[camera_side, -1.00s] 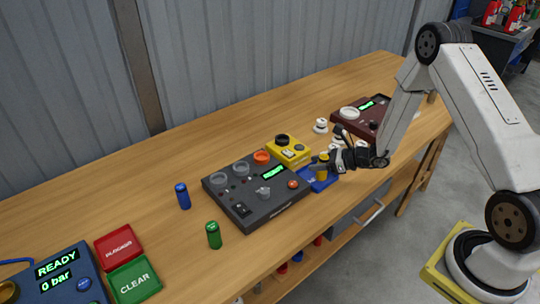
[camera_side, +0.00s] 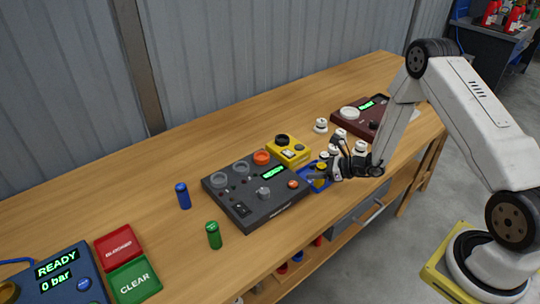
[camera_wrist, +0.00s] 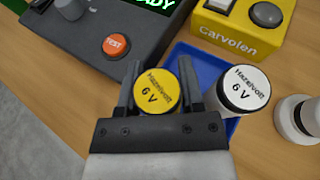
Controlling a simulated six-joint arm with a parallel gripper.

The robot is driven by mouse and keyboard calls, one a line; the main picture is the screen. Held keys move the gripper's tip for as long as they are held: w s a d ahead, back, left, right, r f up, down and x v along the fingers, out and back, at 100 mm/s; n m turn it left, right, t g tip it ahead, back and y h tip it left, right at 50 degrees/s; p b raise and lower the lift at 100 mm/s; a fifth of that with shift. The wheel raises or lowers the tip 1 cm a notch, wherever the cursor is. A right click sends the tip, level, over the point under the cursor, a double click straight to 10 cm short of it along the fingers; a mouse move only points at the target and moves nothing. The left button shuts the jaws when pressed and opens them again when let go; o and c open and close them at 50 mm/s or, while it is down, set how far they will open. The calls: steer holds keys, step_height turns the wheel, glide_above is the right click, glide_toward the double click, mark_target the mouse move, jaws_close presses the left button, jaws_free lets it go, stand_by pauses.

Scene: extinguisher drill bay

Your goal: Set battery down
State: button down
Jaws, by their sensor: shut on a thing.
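My gripper (camera_wrist: 158,78) is shut on a yellow-topped battery (camera_wrist: 157,92) marked "Hazelvolt 6 V". The battery is upright between the two fingers, seen from above in the wrist view. It is over or in a shallow blue tray (camera_wrist: 190,58); whether its base touches the tray floor is hidden. A white-topped Hazelvolt 6 V battery (camera_wrist: 243,88) stands in the tray to the right of the held one. In the side view my gripper (camera_side: 320,173) is low at the tray, just right of the dark console.
The dark console (camera_side: 245,205) with an orange TEST button (camera_wrist: 116,46) lies close to the left. A yellow Carvolen box (camera_wrist: 226,30) is behind the tray. White knob-like pieces (camera_side: 320,125) stand beyond. Blue (camera_side: 182,195) and green (camera_side: 214,235) cylinders stand left of the console.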

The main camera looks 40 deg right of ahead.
steer(key=shift+f, duration=0.1)
steer(key=c, duration=0.5)
jaws_free()
steer(key=v, duration=1.2)
